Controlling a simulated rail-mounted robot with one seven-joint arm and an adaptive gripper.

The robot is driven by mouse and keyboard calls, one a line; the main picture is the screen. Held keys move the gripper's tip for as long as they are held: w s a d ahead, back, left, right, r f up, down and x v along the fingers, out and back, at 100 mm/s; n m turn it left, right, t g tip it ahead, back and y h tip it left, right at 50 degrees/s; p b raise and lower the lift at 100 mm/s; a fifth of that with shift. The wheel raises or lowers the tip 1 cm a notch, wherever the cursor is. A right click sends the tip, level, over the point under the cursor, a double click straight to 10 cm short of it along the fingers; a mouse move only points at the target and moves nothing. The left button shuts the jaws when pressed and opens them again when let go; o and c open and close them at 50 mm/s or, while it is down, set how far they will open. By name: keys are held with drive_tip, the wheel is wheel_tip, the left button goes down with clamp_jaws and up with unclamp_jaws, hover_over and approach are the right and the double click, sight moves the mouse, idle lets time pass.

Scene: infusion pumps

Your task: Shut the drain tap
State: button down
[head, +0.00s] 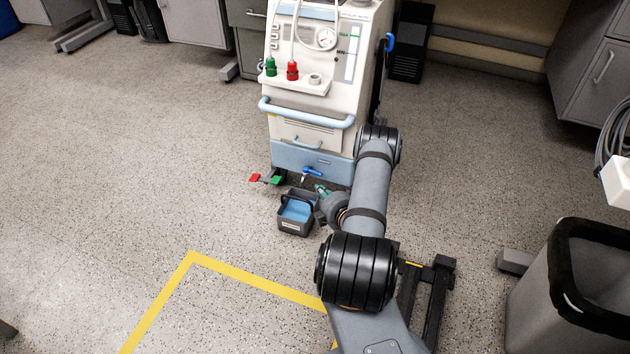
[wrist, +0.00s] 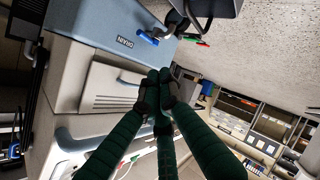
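The drain tap (head: 312,171) has a blue lever and sits low on the front of the white machine (head: 310,110). In the head view the lever lies roughly sideways. In the wrist view the tap's blue lever (wrist: 147,38) shows beside the DRAIN label (wrist: 124,42), with a metal spout next to it. My gripper (head: 322,190) is low in front of the machine, near the tap. In the wrist view my gripper's dark green fingers (wrist: 160,76) meet at the tips, with nothing seen between them. They are apart from the lever.
A dark bucket (head: 296,227) with blue inside stands on the floor below the tap. A red pedal (head: 255,177) and a green pedal (head: 276,180) are left of it. A grey bin (head: 545,300) stands at right. The floor at left is open.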

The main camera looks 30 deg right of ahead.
drive_tip(key=b, duration=0.5)
approach(313, 172)
drive_tip(key=w+a, duration=0.2)
drive_tip(key=a, duration=0.1)
drive_tip(key=shift+w+d+f+b, duration=1.25)
drive_tip(key=shift+w+d+b, duration=0.05)
drive_tip(key=shift+w+b, duration=0.25)
